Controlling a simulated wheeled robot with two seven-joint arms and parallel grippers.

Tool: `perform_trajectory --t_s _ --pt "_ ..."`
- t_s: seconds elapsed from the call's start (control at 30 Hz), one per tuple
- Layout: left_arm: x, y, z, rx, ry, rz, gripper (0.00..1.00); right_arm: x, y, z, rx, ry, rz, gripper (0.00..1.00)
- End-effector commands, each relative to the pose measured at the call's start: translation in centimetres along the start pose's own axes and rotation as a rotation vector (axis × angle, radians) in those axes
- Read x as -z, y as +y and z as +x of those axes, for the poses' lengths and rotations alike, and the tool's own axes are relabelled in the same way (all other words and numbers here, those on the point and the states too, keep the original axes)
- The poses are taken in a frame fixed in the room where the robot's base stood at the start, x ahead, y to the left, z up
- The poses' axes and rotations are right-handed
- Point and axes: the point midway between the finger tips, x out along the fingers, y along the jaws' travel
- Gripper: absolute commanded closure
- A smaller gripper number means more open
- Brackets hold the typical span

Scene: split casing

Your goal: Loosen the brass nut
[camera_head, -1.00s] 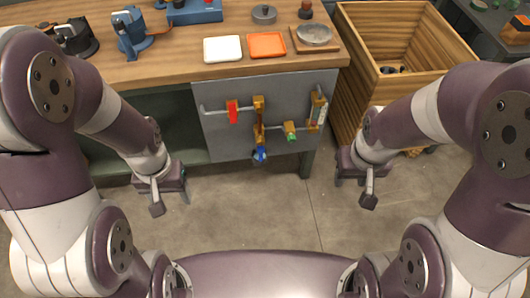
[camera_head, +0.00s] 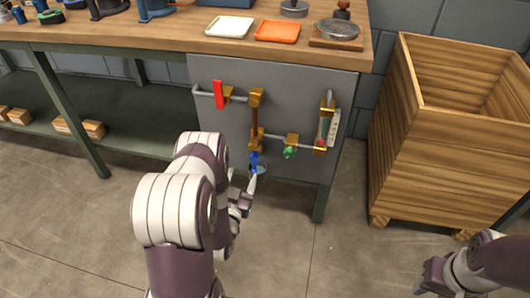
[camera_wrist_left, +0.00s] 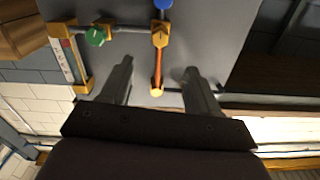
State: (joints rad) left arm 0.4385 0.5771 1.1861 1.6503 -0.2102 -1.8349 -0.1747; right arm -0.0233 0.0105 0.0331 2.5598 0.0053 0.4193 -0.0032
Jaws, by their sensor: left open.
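A grey panel (camera_head: 225,130) under the bench carries grey pipes and brass fittings. An upper brass fitting (camera_head: 256,97) and a lower brass fitting (camera_head: 257,142) are joined by an upright copper-brown pipe. I cannot tell which brass piece is the nut. In the left wrist view, which is upside down, the lower brass fitting (camera_wrist_left: 160,40) is near a blue part (camera_wrist_left: 164,4). My left gripper (camera_head: 246,190) is in front of the panel's lower part. In its wrist view the open gripper (camera_wrist_left: 157,72) has the pipe showing between its fingers, with no visible contact.
The panel also has a red lever (camera_head: 218,94), a green knob (camera_head: 290,152) and a gauge (camera_head: 326,125). A white tray (camera_head: 230,26) and an orange tray (camera_head: 278,31) lie on the bench above. A wooden crate (camera_head: 440,150) stands to the right. The floor in front is clear.

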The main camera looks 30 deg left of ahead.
Motion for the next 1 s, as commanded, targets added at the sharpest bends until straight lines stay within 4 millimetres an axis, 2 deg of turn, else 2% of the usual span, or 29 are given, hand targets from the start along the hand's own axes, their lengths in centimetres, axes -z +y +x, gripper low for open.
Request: perform_trajectory --t_s 0.13,0.4,0.5,0.67,0.9,0.97,1.0 --pt "-0.1 0.1 2.7 -0.001 0.01 0.005 0.39 -0.1 0.0 1.0 0.0 -0.001 0.0 0.57" --pt "-0.2 0.1 9.4 0.0 0.007 0.004 0.39 -0.4 0.0 3.0 0.0 -0.001 0.0 0.57" --pt "-0.1 0.1 11.1 0.0 0.006 0.003 0.39 -0.4 0.0 3.5 0.0 -0.001 0.0 0.57" --pt "0.0 0.0 12.3 0.0 0.002 0.003 0.39 -0.5 0.0 3.6 0.0 -0.001 0.0 0.57" --pt "0.1 0.0 12.4 0.0 0.002 0.003 0.39 -0.4 0.0 3.6 0.0 0.0 0.0 0.57" --pt "0.1 0.0 12.4 0.0 0.002 0.003 0.58 -0.4 0.0 3.6 0.0 -0.001 0.0 0.57" --pt "0.1 0.0 12.4 0.0 0.002 0.003 0.71 -0.4 0.0 3.6 0.0 -0.001 0.0 0.57"
